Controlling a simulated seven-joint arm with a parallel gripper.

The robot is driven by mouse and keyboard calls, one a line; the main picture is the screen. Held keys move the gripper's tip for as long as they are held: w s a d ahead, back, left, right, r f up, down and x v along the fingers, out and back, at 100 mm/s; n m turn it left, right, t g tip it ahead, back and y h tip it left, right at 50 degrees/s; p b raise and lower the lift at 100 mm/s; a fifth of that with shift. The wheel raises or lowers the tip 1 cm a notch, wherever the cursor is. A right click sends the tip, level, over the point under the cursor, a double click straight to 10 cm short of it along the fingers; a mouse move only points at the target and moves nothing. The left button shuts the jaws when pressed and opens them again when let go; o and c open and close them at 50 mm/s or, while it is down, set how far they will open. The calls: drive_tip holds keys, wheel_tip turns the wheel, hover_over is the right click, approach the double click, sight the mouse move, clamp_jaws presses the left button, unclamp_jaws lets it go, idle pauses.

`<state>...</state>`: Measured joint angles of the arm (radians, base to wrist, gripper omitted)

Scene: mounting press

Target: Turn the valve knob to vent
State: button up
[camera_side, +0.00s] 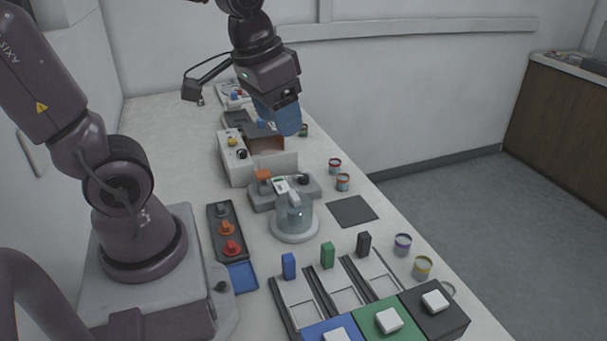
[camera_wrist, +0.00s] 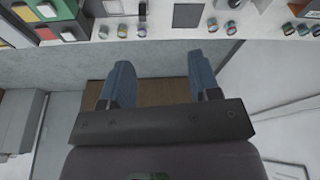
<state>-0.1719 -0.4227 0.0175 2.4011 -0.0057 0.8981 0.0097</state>
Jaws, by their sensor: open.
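A grey unit (camera_side: 262,199) in the middle of the bench carries an orange part (camera_side: 264,177), a small white-and-green panel and a dark round knob (camera_side: 303,180) at its right end. I cannot tell for sure which of these is the valve knob, nor its setting. A clear domed vessel (camera_side: 295,218) on a round white base stands in front of the unit. My gripper (camera_side: 288,128) hangs in the air above the far part of the bench, behind and apart from the unit. In the wrist view my gripper (camera_wrist: 160,62) has its two blue fingers spread, with nothing between them.
A white box (camera_side: 238,166) with yellow and black knobs stands behind the unit, beside a brown open housing (camera_side: 268,142). Small jars (camera_side: 343,182) line the right edge. A dark tray (camera_side: 226,235) holds coloured pieces. A dark mat (camera_side: 353,211) lies bare.

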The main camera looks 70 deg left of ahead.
drive_tip(key=w+a+f+g, duration=0.3)
drive_tip(key=w+a+f, duration=0.35)
drive_tip(key=a, duration=0.35)
drive_tip(key=m, duration=0.5)
approach(303, 176)
wheel_tip(303, 176, down, 9)
drive_tip(key=shift+f, duration=0.1)
drive_tip(key=shift+a, duration=0.1)
drive_tip(key=c, duration=0.9)
